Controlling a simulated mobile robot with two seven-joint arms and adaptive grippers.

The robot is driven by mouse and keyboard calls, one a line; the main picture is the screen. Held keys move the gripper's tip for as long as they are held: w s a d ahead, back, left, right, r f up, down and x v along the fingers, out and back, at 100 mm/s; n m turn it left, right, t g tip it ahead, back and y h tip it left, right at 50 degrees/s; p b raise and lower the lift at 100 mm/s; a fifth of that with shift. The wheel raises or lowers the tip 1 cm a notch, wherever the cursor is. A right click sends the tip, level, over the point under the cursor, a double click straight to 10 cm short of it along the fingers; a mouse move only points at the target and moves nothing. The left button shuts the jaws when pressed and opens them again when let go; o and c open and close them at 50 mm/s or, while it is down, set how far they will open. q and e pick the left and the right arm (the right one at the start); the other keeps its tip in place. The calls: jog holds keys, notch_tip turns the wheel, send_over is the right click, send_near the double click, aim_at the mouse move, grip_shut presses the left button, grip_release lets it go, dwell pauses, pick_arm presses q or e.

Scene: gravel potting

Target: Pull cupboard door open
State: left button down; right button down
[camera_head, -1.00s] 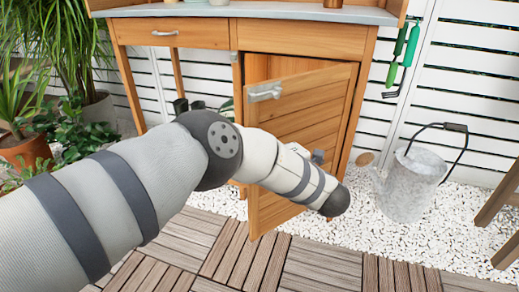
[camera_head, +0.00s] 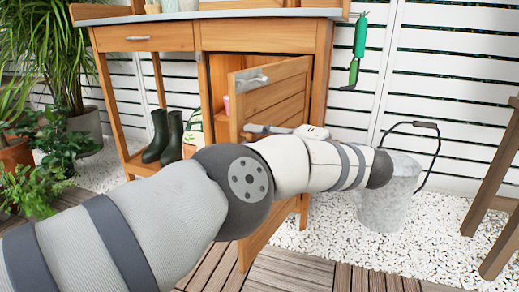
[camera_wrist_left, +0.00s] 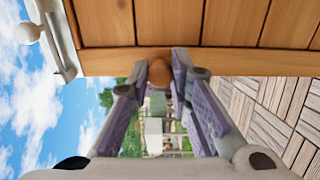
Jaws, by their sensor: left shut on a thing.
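The cupboard door (camera_head: 285,92) is slatted wood and stands ajar, swung out toward me from its right side. My left gripper (camera_head: 248,128) is at the door's left edge, below the handle, partly hidden by my forearm. In the left wrist view the fingers (camera_wrist_left: 160,66) are closed around a small round brown knob-like piece (camera_wrist_left: 158,73) at the door's edge strip (camera_wrist_left: 230,62). The lower door is partly hidden by my arm. My right gripper is not in view.
The bench (camera_head: 145,38) has an open left side with dark boots (camera_head: 160,138) below. A wooden stand (camera_head: 490,205) is at right. Decking (camera_head: 290,272) lies in front of the door.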

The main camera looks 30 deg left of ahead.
pick_arm(q)
jog(key=shift+d+b, duration=0.35)
jog(key=shift+d, duration=0.15)
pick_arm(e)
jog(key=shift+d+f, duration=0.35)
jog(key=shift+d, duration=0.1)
pick_arm(q)
jog(key=c, duration=1.5)
grip_release()
jog(key=shift+o, duration=0.2)
